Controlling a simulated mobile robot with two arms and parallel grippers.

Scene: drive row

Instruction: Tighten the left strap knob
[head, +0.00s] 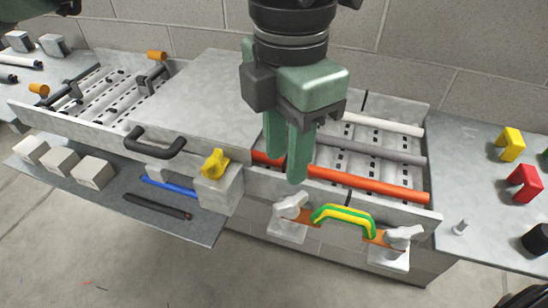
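An orange strap with a green and yellow handle (343,219) runs along the front of the machine. A pale grey left strap knob (292,206) sits at its left end on a light block. A similar right knob (403,237) sits at its right end. My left gripper (287,168) points down from above, over the orange-red roller, behind and above the left knob and apart from it. Its two green fingers look slightly apart, with nothing seen between them. Part of the roller is hidden behind the fingers. My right gripper is not in view.
Left of the strap, a yellow knob (214,164) stands on a grey block, near a black handle (155,144). A lower shelf holds light blocks, a blue rod and a dark rod (157,207). Yellow and red (525,182) brackets stand on the right table. Floor in front is clear.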

